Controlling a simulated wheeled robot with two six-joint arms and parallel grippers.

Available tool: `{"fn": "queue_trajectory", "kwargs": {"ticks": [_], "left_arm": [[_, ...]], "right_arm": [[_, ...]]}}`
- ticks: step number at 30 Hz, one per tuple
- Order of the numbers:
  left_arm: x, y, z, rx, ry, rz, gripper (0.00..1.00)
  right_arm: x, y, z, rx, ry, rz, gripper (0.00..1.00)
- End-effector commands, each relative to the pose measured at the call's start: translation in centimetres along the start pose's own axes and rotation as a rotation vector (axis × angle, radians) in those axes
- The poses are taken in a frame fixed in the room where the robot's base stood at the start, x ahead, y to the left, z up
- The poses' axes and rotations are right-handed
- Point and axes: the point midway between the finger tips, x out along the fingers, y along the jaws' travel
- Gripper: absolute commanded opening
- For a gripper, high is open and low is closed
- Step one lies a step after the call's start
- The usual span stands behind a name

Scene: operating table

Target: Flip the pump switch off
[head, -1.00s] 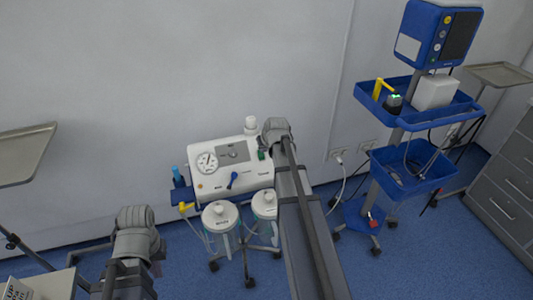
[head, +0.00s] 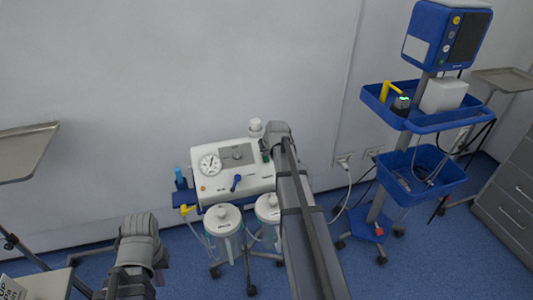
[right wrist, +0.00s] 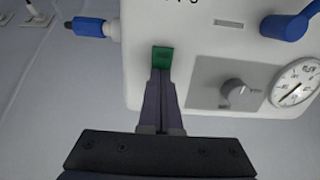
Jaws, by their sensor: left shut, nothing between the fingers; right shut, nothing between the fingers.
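The pump (head: 215,184) is a white box on a wheeled stand by the wall, with a gauge, a grey knob and a blue lever. Its green switch (right wrist: 162,55) is at the panel's edge in the right wrist view. My right gripper (right wrist: 160,76) is shut and empty, its fingertips right at the switch and covering its lower end. I cannot tell if they touch. In the head view my right arm reaches over the pump's right side, and the switch (head: 265,156) is partly hidden. My left gripper (head: 158,264) is low on the left, apart from the pump, its fingers barely visible.
Two clear canisters (head: 223,232) hang below the pump. A blue equipment cart (head: 412,172) with a monitor stands to the right, with cables to the wall socket. A metal tray (head: 27,152) is at the left.

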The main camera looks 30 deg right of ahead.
Motion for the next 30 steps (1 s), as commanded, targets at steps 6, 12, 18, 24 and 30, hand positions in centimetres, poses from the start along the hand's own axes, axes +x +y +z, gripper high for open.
{"fn": "queue_trajectory", "kwargs": {"ticks": [6,12,18,24,30], "left_arm": [[0.2,0.0,0.0,0.000,0.000,0.000,0.00],[0.6,0.1,0.0,0.000,0.000,0.000,0.00],[0.6,0.1,0.0,0.000,0.000,0.000,0.00],[0.6,0.1,0.0,0.000,0.000,0.000,0.00],[-0.1,0.0,0.0,0.000,0.000,0.000,0.00]], "right_arm": [[0.0,0.0,0.5,0.000,-0.002,0.000,0.00],[-0.2,0.0,1.5,0.001,-0.002,0.000,0.00],[-0.3,0.0,1.6,0.000,-0.002,0.000,0.00],[-0.4,0.0,1.6,0.000,-0.001,0.000,0.00],[-1.1,-0.2,1.4,0.000,-0.001,0.000,0.00]]}}
